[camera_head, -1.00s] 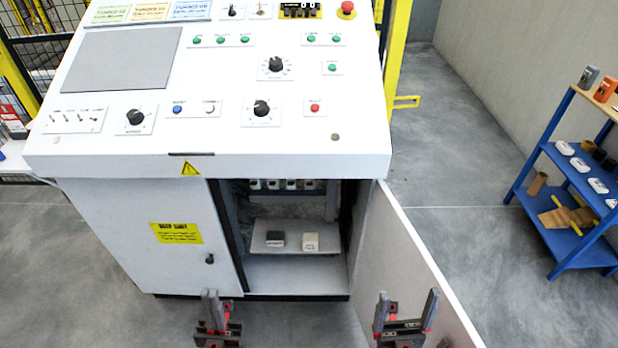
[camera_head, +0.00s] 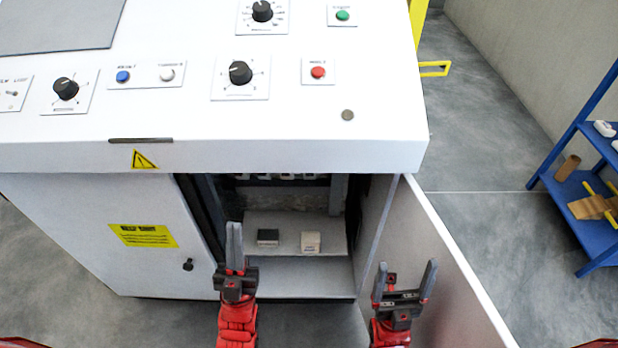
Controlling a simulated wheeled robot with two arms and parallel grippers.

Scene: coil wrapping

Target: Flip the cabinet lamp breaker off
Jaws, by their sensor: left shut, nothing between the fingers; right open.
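The white control cabinet (camera_head: 90,215) stands ahead with its right door (camera_head: 440,265) swung open. Inside, a row of breakers (camera_head: 280,177) shows only at its lower edge, under the console's overhang; I cannot tell their positions or labels. My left gripper (camera_head: 234,228) is shut and empty, its fingers pointing up in front of the left edge of the opening. My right gripper (camera_head: 404,274) is open and empty, in front of the open door. Neither gripper appears to touch anything.
On the shelf inside (camera_head: 285,230) sit a dark-topped block (camera_head: 268,237) and a white block (camera_head: 310,242). The sloped console (camera_head: 215,110) with knobs and buttons overhangs the opening. A blue rack (camera_head: 590,215) stands at the right, with clear floor before it.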

